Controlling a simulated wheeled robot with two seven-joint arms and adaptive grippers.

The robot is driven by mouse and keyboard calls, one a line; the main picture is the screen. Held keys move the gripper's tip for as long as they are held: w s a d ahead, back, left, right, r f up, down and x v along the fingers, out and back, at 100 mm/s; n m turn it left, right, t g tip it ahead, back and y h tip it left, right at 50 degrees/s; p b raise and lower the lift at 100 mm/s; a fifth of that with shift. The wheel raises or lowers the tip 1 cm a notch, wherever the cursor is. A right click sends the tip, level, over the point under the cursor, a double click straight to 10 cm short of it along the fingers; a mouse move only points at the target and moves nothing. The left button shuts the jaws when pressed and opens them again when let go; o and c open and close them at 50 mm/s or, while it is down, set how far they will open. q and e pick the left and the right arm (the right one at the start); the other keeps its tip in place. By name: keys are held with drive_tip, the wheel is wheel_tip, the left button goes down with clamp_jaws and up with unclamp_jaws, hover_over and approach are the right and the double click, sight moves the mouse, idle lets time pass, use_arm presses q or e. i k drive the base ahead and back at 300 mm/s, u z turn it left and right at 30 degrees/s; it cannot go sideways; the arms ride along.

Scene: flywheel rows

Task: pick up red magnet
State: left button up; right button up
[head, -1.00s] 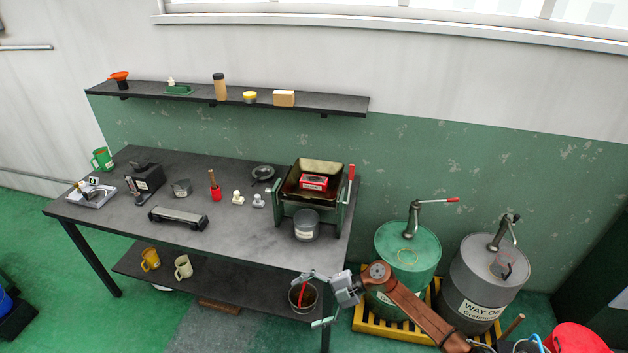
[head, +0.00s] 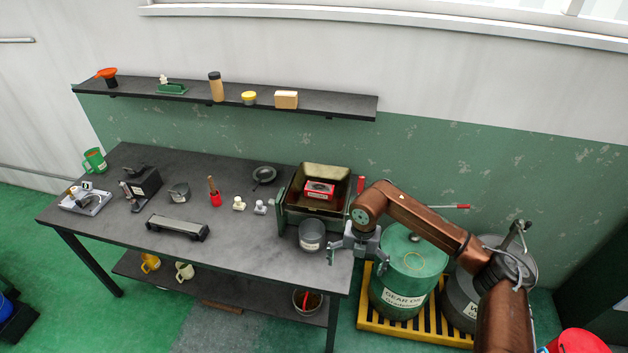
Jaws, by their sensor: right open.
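A red block with a dark top and a pale label (head: 319,190), which looks like the red magnet, sits inside a dark open-topped tray (head: 333,173) on green supports at the right end of the workbench. My right gripper (head: 357,260) is open and empty near the bench's right edge. In the picture it is below and right of the tray, apart from the red block. My left gripper is not in view.
A grey labelled can (head: 312,236) stands in front of the tray, close to my right gripper. A red upright handle (head: 361,185) rises at the tray's right side. Small white-topped pieces (head: 239,203) stand left of it. A green drum (head: 405,275) stands right of the bench.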

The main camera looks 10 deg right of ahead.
sight(323, 191)
drive_tip(key=i, duration=1.45)
